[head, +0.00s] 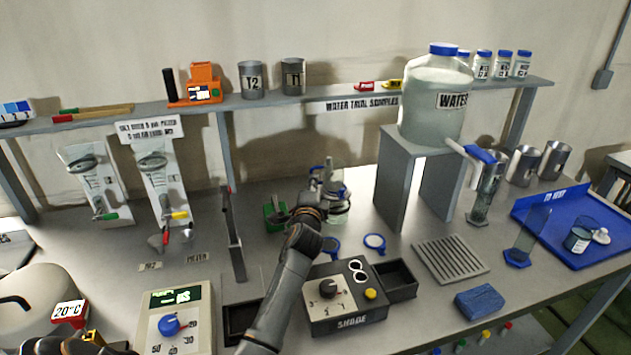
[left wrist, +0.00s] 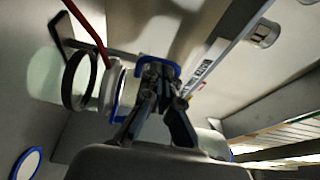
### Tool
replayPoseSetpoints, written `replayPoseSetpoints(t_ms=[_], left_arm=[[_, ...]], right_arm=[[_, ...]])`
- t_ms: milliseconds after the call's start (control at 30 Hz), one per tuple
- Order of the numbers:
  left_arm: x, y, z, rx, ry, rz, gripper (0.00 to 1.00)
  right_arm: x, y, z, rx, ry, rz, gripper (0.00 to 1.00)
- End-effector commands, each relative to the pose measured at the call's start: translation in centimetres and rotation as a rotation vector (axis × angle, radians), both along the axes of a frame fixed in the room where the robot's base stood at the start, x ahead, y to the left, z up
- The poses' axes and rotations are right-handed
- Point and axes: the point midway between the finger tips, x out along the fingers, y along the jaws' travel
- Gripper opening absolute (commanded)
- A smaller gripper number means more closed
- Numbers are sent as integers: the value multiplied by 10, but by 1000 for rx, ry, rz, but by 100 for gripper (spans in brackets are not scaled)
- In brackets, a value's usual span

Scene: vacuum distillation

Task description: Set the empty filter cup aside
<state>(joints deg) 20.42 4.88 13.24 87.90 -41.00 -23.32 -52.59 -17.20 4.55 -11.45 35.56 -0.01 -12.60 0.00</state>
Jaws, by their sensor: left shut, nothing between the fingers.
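My left gripper (head: 318,200) is over the middle of the bench, at a stand with clear glassware (head: 341,213). Its fingers (left wrist: 158,80) are shut with nothing between them. In the left wrist view, a clear vessel with a blue rim (left wrist: 120,92) is just left of the fingertips, beside a dark ring (left wrist: 78,80). A blue part (left wrist: 158,63) shows right behind the fingertips. I cannot tell for sure which piece is the filter cup; my gripper partly hides the glassware.
A grey control box (head: 345,297) and two blue-rimmed rings (head: 374,242) are in front of the stand. A water tank (head: 434,100) on a grey stand is to the right. A blue tray (head: 545,212) holding a beaker (head: 577,240) is at the far right. A red hose (left wrist: 85,28) runs by the vessel.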

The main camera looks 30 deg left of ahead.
Motion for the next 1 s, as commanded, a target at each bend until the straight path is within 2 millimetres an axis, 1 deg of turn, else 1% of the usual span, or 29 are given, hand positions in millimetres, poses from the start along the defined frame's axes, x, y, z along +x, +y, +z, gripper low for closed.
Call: replayPoseSetpoints(t_ms=[667, 867, 1000], left_arm=[[-2, 13, 1, -1, 1, -87, 0], [-3, 25, 1, 1, 1, -86, 0], [-3, 39, 0, 2, 1, -85, 0]], right_arm=[[0, 1, 22, 1, 0, 0, 17], [0, 1, 30, 1, 0, 0, 17], [0, 1, 30, 1, 0, 0, 17]])
